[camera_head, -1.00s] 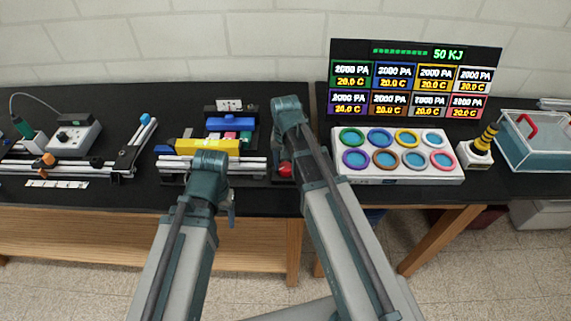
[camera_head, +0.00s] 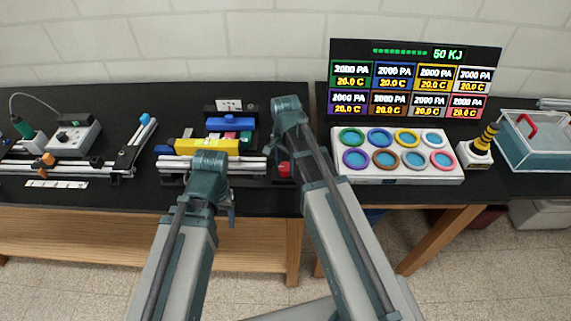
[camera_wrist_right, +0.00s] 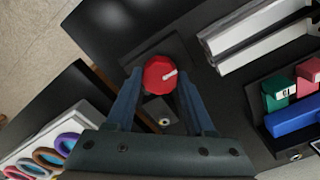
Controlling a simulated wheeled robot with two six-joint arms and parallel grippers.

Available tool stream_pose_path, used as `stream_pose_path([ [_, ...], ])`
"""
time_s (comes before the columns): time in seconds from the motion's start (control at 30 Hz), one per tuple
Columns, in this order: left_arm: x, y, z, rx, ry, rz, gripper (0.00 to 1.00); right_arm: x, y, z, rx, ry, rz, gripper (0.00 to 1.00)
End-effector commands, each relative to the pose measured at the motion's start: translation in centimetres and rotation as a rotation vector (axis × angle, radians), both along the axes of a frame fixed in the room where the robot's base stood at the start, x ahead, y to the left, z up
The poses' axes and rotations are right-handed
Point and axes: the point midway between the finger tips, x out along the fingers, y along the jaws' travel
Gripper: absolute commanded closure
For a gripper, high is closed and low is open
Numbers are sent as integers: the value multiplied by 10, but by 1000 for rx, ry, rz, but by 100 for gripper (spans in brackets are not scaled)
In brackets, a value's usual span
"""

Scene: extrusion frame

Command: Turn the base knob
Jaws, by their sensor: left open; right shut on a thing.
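The base knob (camera_wrist_right: 159,75) is red and round with a white pointer line, which points to the right in the right wrist view. In the head view the knob (camera_head: 284,169) shows as a small red patch, partly hidden by my right arm. My right gripper (camera_wrist_right: 160,84) has its two blue fingers on either side of the knob and is shut on it. My left gripper (camera_head: 231,207) is open, with no thing seen in it, in front of the silver rails. Its fingers are mostly hidden by its wrist.
Silver rails (camera_head: 250,168) and a yellow block (camera_head: 212,145) lie left of the knob. A white panel with coloured rings (camera_head: 400,174) stands on the right, below a display (camera_head: 414,80). A blue block (camera_head: 230,124) sits behind the rails.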

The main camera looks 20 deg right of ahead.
Motion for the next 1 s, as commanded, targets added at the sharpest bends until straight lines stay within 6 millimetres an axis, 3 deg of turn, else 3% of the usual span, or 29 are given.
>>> stream_pose_path([
  [0.43,0,0,0,0,0,0,30,-1,0,0,0,1,-8,100],
  [0.47,0,0,0,0,0,0,30,-1,0,0,0,1,-8,43],
  [0.6,0,0,0,0,0,0,30,0,0,0,1,1,-7,18],
  [1.0,0,0,2,0,0,0,30,0,0,2,0,0,-7,16],
])
